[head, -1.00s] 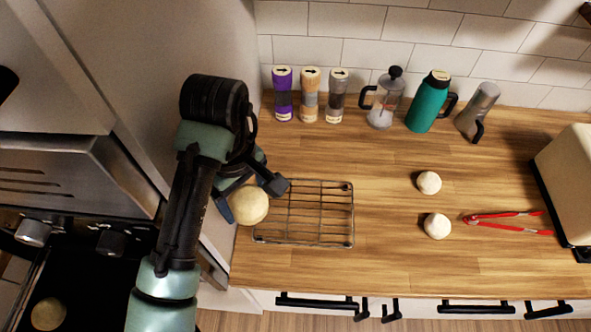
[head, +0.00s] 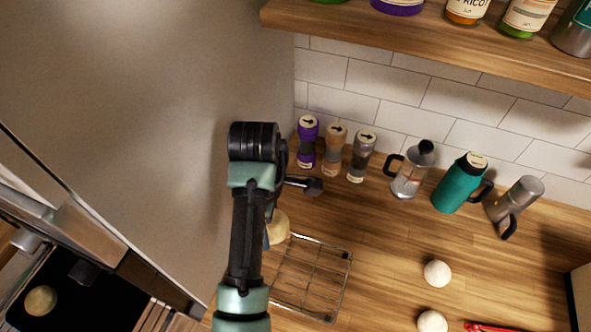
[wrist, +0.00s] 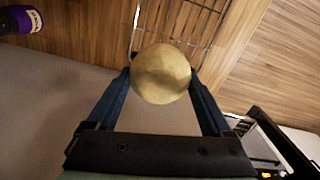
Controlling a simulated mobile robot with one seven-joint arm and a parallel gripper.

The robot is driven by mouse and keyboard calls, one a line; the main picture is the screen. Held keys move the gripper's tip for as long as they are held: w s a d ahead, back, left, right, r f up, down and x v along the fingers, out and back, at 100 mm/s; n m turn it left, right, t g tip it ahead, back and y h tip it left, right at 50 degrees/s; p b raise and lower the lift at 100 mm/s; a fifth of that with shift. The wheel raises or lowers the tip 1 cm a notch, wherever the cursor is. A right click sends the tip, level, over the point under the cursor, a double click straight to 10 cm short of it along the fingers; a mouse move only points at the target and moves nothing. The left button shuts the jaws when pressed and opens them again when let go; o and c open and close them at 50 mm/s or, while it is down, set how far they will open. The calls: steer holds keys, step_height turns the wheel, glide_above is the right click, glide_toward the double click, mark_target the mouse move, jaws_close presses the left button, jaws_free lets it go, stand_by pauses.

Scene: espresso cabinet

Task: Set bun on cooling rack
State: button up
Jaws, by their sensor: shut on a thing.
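A round, pale golden bun (wrist: 161,74) is gripped between the two blue fingers of my gripper (wrist: 163,90) in the wrist view. In the head view the bun (head: 278,228) is partly hidden behind my arm, at the upper left corner of the cooling rack. The wire cooling rack (head: 308,283) lies on the wooden counter. It also shows in the wrist view (wrist: 190,20), just beyond the bun. The bun overlaps the rack's edge in the picture; I cannot tell if they touch.
Grinders (head: 333,152), a French press (head: 411,170), a teal bottle (head: 460,183) and a metal pot (head: 515,205) stand along the tiled wall. Two white balls (head: 437,273) and red tongs (head: 483,327) lie to the right. A tall grey panel (head: 150,130) borders the left. Another bun (head: 41,300) is lower left.

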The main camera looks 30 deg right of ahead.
steer(key=shift+s+a+f+n, duration=0.15)
steer(key=shift+s+f+n, duration=0.25)
steer(key=shift+s+f, duration=0.4)
steer(key=shift+s+a+f, duration=0.15)
steer(key=shift+a+f, duration=0.15)
steer(key=shift+f, duration=0.05)
steer(key=p, duration=0.1)
glide_above(274, 263)
steer(key=shift+n, duration=0.3)
step_height(274, 263, down, 6)
steer(key=shift+r, duration=0.1)
steer(key=shift+f+p, duration=0.4)
steer(key=shift+f, duration=1.9)
steer(key=shift+f, duration=0.15)
steer(key=o, duration=1.1)
step_height(274, 263, up, 12)
steer(key=shift+r, duration=0.2)
